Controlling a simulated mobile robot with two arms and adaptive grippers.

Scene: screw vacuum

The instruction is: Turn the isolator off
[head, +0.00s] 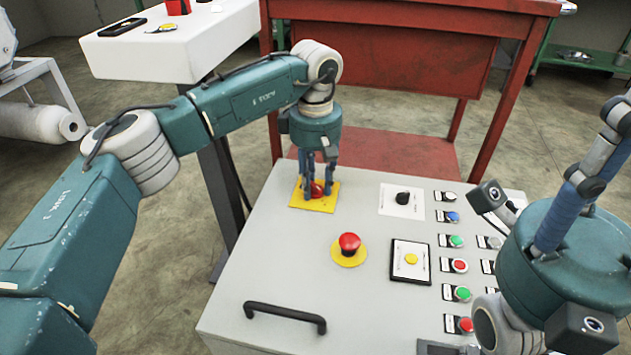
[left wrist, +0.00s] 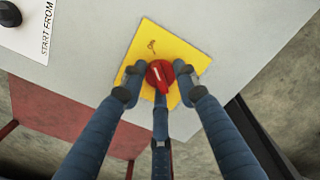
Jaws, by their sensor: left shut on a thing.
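The isolator is a red rotary knob (head: 317,189) on a yellow square plate (head: 300,202), at the far left corner of the grey control panel (head: 290,268). My left gripper (head: 317,184) points down over it, with its blue fingers around the knob. In the left wrist view the red knob (left wrist: 160,75) sits between the fingers of my left gripper (left wrist: 160,84), on the yellow plate (left wrist: 150,42). The fingers are shut on the knob. My right gripper (head: 590,195) is at the right edge, partly cut off, and its fingertips do not show clearly.
A red mushroom button (head: 349,243) stands on a yellow disc near the middle of the panel. A black selector (head: 402,198), a framed yellow button (head: 411,258) and several coloured buttons lie right of it. A black handle (head: 285,315) rises at the front. A red bench (head: 390,60) stands behind.

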